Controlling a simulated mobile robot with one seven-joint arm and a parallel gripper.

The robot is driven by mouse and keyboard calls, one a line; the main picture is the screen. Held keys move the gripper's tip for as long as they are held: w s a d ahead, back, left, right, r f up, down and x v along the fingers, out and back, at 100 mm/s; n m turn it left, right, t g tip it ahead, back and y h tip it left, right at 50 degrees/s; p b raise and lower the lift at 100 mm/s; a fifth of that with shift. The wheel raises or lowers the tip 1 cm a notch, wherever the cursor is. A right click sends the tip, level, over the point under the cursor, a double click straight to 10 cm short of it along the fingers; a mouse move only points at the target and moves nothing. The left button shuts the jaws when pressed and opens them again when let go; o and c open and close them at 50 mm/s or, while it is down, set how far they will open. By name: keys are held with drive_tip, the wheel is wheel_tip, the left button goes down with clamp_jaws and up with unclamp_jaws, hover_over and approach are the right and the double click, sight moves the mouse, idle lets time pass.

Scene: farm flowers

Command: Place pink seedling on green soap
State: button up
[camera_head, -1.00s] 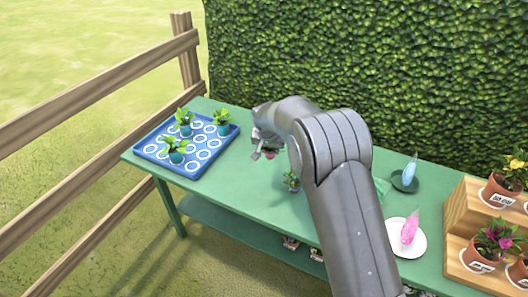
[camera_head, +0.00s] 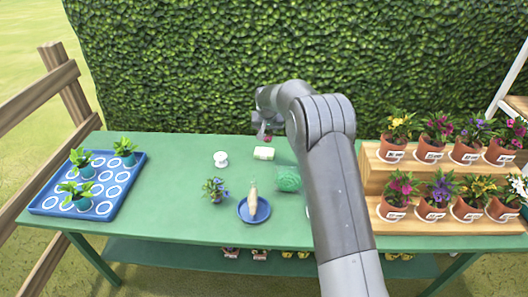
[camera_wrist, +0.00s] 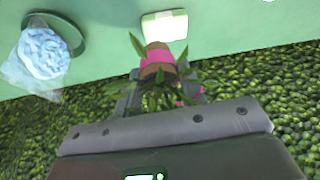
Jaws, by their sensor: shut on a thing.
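My gripper (camera_head: 265,128) is shut on the pink seedling, above the back of the table. In the wrist view, the seedling's pink pot (camera_wrist: 158,62) sits between the gripper fingers (camera_wrist: 163,92), with green leaves spreading towards the camera. Only a small reddish-pink bit of it (camera_head: 267,138) shows in the head view. A pale green block, apparently the green soap (camera_head: 264,153), lies on the table just in front of and below the gripper. It shows beyond the pot in the wrist view (camera_wrist: 164,26). The pot looks apart from it.
A white spool-like item (camera_head: 220,159), a purple-flowered seedling (camera_head: 214,190), a blue plate (camera_head: 242,213) with a beige item and a green swirled item (camera_head: 288,179) stand nearby. A blue tray (camera_head: 47,204) is left, a wooden flower stand (camera_head: 455,227) right. A hedge (camera_head: 200,70) stands behind.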

drive_tip(key=w+d, duration=0.3)
drive_tip(key=d, duration=0.6)
hover_over(264, 148)
drive_tip(key=s, duration=0.2)
drive_tip(key=shift+m, duration=0.3)
wheel_tip(264, 148, down, 6)
drive_tip(key=shift+w+d+f, duration=0.1)
drive_tip(key=shift+f, duration=1.95)
drive_tip(key=shift+f, duration=0.1)
drive_tip(key=o, duration=1)
drive_tip(key=v, duration=1.2)
